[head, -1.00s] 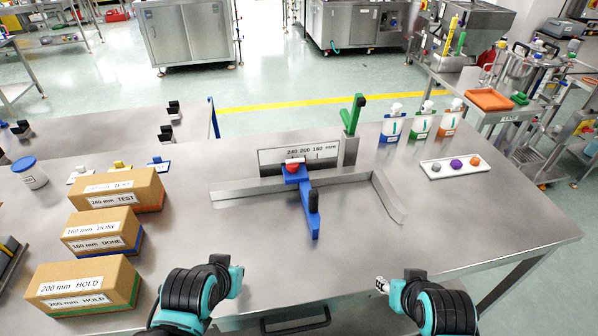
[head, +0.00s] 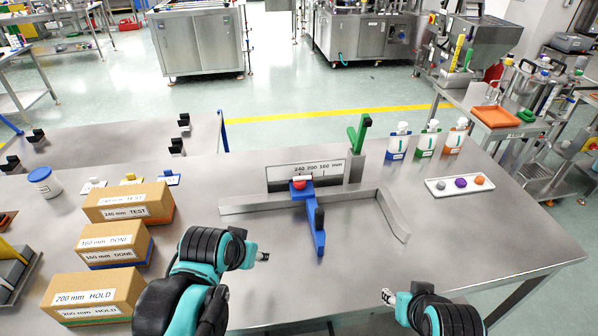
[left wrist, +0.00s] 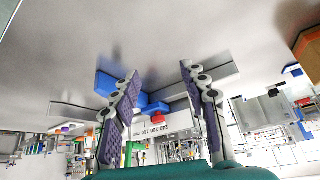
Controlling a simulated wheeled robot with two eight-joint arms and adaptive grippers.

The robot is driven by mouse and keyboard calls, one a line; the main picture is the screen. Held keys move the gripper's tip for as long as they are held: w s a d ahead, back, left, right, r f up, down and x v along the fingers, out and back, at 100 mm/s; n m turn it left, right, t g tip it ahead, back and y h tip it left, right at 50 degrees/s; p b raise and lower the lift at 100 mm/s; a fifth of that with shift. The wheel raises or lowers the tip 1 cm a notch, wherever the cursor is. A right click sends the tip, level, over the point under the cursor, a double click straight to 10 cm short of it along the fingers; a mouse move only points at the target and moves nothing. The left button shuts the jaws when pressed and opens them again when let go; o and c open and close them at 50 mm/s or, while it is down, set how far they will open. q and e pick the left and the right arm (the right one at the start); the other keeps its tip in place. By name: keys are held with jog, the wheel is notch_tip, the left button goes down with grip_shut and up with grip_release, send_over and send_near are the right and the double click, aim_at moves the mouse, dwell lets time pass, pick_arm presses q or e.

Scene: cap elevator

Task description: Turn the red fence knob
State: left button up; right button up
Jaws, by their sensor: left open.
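The red fence knob (head: 299,184) sits on top of the blue fence slider (head: 318,236), just in front of the white scale plate (head: 306,172) marked 240, 200, 160 mm. It also shows upside down in the left wrist view (left wrist: 157,118), between and beyond the fingers. My left gripper (head: 264,257) is to the left and in front of the slider, apart from it; its two padded fingers (left wrist: 160,100) stand open and empty. My right gripper (head: 388,297) is near the table's front edge, right of the slider; its finger opening is too small to tell.
Labelled cardboard boxes (head: 128,203) stand at the left. A green lever (head: 358,134) rises behind the metal guide rail (head: 396,215). Bottles (head: 426,139) and a white tray (head: 460,186) with coloured knobs are at the back right. The table between my grippers is clear.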

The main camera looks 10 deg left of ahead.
pick_arm(q)
jog(key=w+d+r+m+g+h+p, duration=0.1)
jog(key=w+r+p, duration=0.25)
jog(key=w, duration=0.35)
jog(key=w+d+r+m+p, duration=0.1)
jog(key=w+d+r+p, duration=0.2)
jog(key=w, duration=0.4)
jog(key=m+g+p, duration=0.2)
jog(key=m+p, duration=0.1)
jog(key=p, duration=0.3)
send_near(299, 178)
notch_tip(299, 178, down, 3)
jog(key=shift+h, duration=0.4)
jog(key=x, duration=0.4)
jog(key=b+x, duration=0.1)
jog(key=x, duration=0.2)
jog(key=shift+w+a, duration=0.1)
jog(key=shift+w, duration=0.3)
jog(key=shift+r, duration=0.1)
jog(key=c, duration=0.9)
